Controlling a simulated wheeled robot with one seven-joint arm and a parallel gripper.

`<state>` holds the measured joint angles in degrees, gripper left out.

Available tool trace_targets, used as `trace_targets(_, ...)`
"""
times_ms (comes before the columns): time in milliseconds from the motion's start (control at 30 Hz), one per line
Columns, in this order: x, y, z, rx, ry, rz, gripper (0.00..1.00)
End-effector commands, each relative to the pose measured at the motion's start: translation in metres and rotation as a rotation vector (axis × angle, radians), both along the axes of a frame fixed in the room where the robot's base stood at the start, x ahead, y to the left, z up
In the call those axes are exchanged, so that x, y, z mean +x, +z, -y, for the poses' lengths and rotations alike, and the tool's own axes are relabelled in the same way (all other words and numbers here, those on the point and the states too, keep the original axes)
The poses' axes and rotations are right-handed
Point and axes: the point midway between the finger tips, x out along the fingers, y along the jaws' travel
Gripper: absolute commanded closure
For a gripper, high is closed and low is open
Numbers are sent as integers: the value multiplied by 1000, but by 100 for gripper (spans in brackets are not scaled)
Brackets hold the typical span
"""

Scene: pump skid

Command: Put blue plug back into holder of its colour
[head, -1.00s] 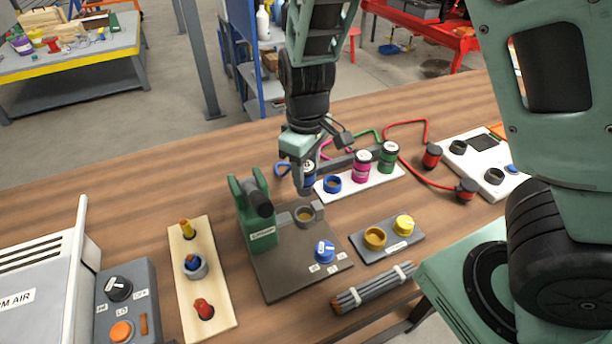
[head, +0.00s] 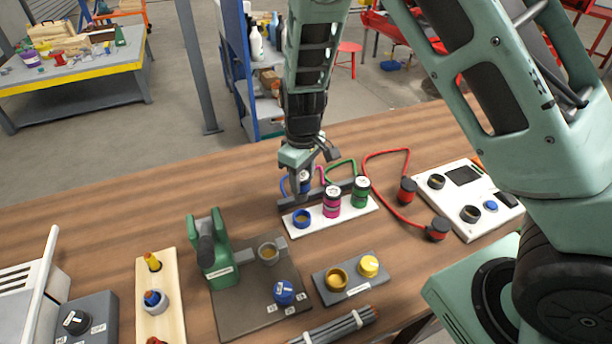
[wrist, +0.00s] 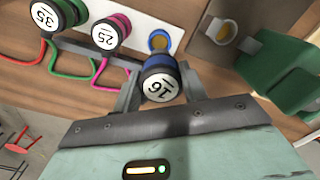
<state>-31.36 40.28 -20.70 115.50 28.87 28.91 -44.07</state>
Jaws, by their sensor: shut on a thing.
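My gripper (head: 303,183) is shut on the blue plug (wrist: 160,78), a dark cap with a blue band and a white top marked 16. In the head view the plug is mostly hidden by my gripper. The blue holder (head: 301,218) is an empty blue-rimmed socket at the left end of a white strip (head: 326,222). In the wrist view the holder (wrist: 159,41) shows just beyond the plug. The plug is held above and behind the holder, apart from it as far as I can tell. A blue cord (head: 285,184) hangs by my gripper.
A magenta plug (head: 331,201) and a green plug (head: 361,192) stand in the same strip, close to the right. A dark rail (head: 290,203) runs behind it. A green clamp (head: 214,250) and a grey block with yellow parts (head: 348,278) stand in front.

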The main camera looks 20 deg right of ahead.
Motion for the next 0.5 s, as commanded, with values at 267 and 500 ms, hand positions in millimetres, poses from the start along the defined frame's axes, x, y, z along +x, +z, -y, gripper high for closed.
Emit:
trace_targets(267, 1, -13, 0, 1, -1, -1, 89)
trace_targets(500, 1, -34, 0, 0, 0, -1, 89)
